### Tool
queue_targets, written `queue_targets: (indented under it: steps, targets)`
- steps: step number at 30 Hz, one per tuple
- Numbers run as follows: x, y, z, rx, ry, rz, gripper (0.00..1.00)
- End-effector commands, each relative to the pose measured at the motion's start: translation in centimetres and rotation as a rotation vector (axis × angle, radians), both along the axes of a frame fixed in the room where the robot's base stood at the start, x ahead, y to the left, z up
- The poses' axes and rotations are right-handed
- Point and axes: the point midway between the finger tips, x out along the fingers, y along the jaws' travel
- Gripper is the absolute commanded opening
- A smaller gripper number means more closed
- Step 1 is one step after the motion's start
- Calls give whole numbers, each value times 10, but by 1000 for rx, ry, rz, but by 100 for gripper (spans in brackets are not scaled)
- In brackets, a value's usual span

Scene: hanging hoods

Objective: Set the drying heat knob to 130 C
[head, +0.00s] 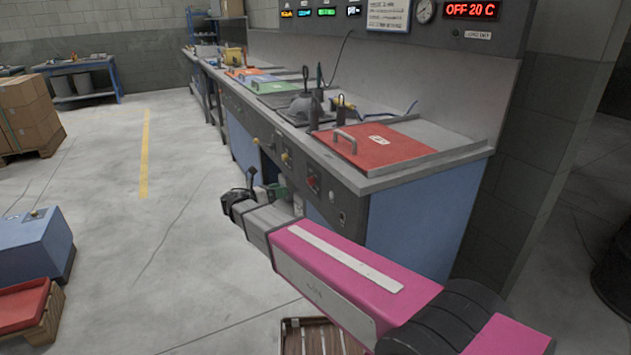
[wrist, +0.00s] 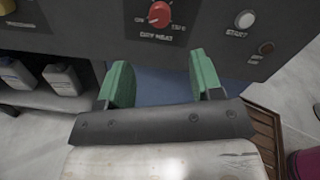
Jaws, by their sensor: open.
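The red drying heat knob (wrist: 159,14) sits on the dark front panel at the top of the wrist view, with a "DRY HEAT" label under it. Small marks flank it; its exact setting is too small to read. My gripper (wrist: 160,75) has two green fingers spread apart, with nothing between them. The knob lies beyond the fingertips and a little above them in the picture, apart from them. In the head view my gripper (head: 252,182) is in front of the bench, and the red control on the panel (head: 313,182) is to its right. A red display (head: 471,9) reads "OFF 20 C".
A pale start button (wrist: 245,19) and a dark red button (wrist: 265,48) are right of the knob. A yellow knob (wrist: 12,72) and white bottles (wrist: 62,80) are at left. A red lid (head: 378,145) lies on the bench top.

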Motion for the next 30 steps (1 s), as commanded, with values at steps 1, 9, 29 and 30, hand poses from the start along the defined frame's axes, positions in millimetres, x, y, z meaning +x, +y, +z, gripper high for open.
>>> queue_targets:
  steps: [1,9,29,30]
  targets:
    - [1,0,0,-3,1,1,60]
    - [13,-28,1,-4,2,-1,60]
    - [47,-96,0,-2,1,2,60]
    - [47,-96,0,-2,1,2,60]
